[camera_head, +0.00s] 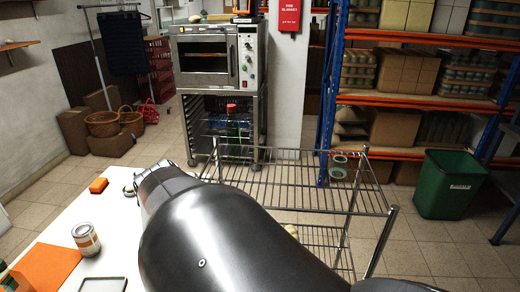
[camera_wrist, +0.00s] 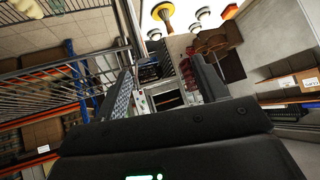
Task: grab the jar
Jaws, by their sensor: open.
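A small jar (camera_head: 86,240) with a pale label and a brownish band stands upright on the white table (camera_head: 110,215) at the lower left of the head view. My gripper (camera_wrist: 162,70) shows in the wrist view with its two dark fingers apart and nothing between them. In the head view my own arm covers the middle, and the fingers cannot be made out there. I cannot pick out the jar in the wrist view.
An orange block (camera_head: 98,185) lies at the table's far side. An orange flat item (camera_head: 46,267) and a grey tray (camera_head: 103,285) lie near the jar. A wire rack (camera_head: 290,182) stands right of the table. A green bin (camera_head: 450,185) stands on the floor.

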